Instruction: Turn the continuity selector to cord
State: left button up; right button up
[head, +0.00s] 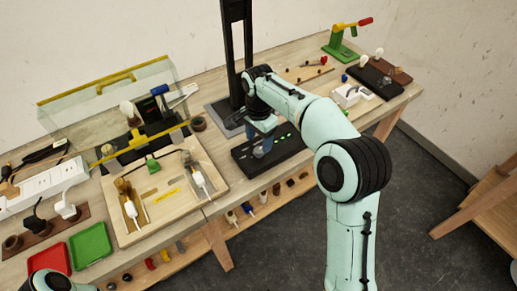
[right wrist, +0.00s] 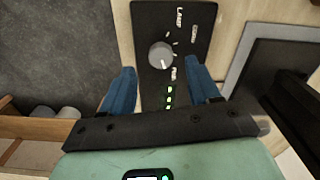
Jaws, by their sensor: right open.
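The continuity selector is a round grey knob (right wrist: 160,55) on a black panel (right wrist: 148,18) in the right wrist view. White tick marks and printed labels lie around it; one reads LAMP, and the others are too small or sideways to read surely. A pale line on the knob seems to point toward the lower label. My right gripper (right wrist: 159,76) is open, its blue fingers on either side of the knob's lower area. I cannot tell whether they touch it. My left gripper is out of view.
Green lights (right wrist: 169,99) line the panel below the knob. A black post (head: 236,50) on a grey base stands close behind my right gripper. A wooden tray (head: 150,233) with fixtures lies left. Red (head: 50,260) and green (head: 90,244) trays are at front left.

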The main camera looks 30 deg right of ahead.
aim_at(259, 150)
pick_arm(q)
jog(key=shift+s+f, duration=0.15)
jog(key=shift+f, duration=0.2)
pick_arm(e)
jog(key=shift+f, duration=2.25)
jog(key=shift+c, duration=0.2)
jog(key=c, duration=1)
